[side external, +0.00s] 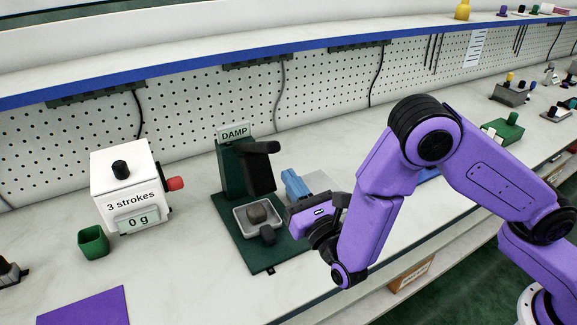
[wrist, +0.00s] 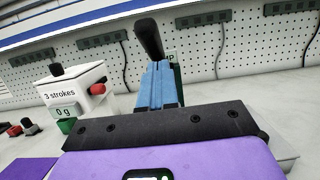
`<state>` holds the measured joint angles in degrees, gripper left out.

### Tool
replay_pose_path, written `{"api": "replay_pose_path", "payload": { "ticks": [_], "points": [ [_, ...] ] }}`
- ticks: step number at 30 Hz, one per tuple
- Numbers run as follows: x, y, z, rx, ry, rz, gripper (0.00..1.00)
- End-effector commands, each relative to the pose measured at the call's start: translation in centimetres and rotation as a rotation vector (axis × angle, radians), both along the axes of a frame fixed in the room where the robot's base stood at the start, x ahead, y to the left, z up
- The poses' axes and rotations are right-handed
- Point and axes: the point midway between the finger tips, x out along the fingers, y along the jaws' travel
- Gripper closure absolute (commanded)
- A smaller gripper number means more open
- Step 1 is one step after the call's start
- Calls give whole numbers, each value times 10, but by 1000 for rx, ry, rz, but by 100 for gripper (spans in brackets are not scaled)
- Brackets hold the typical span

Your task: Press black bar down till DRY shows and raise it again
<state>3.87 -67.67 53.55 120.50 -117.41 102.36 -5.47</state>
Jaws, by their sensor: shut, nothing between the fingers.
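A dark green press stand (side external: 232,172) in the side view carries a sign (side external: 233,133) reading DAMP. Its black bar (side external: 262,147) is raised, sticking out from the top of the stand above a dark block. Below is a grey tray (side external: 243,222) with a brownish lump (side external: 257,213). My gripper (side external: 290,180) has blue fingers, shut and empty, just right of the stand and lower than the bar. In the wrist view the shut fingers (wrist: 158,82) point toward the bar (wrist: 149,38), which rises behind them. The sign is mostly hidden there.
A white box (side external: 125,185) reading "3 strokes" and "0 g", with a red knob (side external: 174,184), stands left of the press. A small green cup (side external: 93,242) and a purple mat (side external: 85,308) are nearby. A pegboard (side external: 190,100) backs the bench.

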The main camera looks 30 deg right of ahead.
Motion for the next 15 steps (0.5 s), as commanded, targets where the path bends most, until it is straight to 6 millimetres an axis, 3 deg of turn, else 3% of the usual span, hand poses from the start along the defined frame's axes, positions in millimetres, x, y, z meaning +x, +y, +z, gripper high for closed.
{"api": "replay_pose_path", "payload": {
  "ticks": [6, 15],
  "points": [
    [11, 0, 23, 3, -1, 1, 100],
    [15, 1, 29, -1, 0, 2, 100]
  ]
}}
